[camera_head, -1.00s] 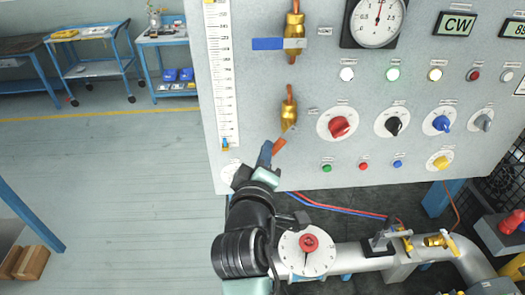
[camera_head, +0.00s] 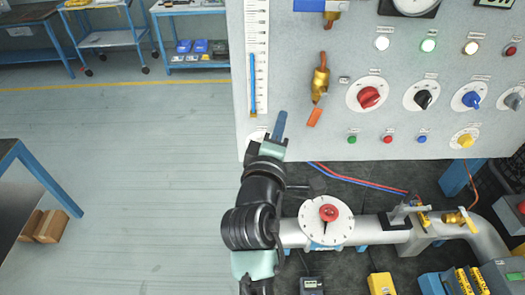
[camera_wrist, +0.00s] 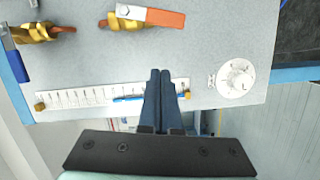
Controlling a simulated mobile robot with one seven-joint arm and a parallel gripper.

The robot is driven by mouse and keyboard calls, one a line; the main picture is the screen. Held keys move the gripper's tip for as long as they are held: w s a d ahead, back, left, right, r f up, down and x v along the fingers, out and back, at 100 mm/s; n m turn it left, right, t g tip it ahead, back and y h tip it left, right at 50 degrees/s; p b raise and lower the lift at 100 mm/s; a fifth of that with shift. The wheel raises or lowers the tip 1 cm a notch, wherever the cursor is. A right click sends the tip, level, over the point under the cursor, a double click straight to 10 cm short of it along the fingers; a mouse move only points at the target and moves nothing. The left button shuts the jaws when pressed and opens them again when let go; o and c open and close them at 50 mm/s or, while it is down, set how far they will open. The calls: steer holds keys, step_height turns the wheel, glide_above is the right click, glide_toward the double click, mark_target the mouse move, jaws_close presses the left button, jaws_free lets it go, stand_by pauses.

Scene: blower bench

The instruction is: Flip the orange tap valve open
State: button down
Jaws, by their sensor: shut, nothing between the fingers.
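The orange tap valve is a brass body (camera_head: 320,82) on a copper pipe on the grey panel, with an orange lever (camera_head: 315,117). The lever points down and slightly left, nearly in line with the pipe. In the wrist view the orange lever (camera_wrist: 165,18) lies almost level at the top, with the brass body (camera_wrist: 125,23) partly behind it. My gripper (camera_head: 281,122) is shut and empty, left of the lever and apart from it. Its dark blue fingers (camera_wrist: 160,73) are together in the wrist view, over the white scale.
A second valve with a blue lever (camera_head: 311,5) set crosswise is above. The white scale (camera_head: 257,60) is left of the valve; a red knob (camera_head: 369,97) is to its right. A white pipe with a red-centred dial (camera_head: 327,220) runs below. Open floor lies left.

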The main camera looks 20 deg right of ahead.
steer(key=b+v, duration=0.2)
steer(key=v, duration=0.6)
steer(key=shift+s+d, duration=0.15)
steer(key=shift+s, duration=0.3)
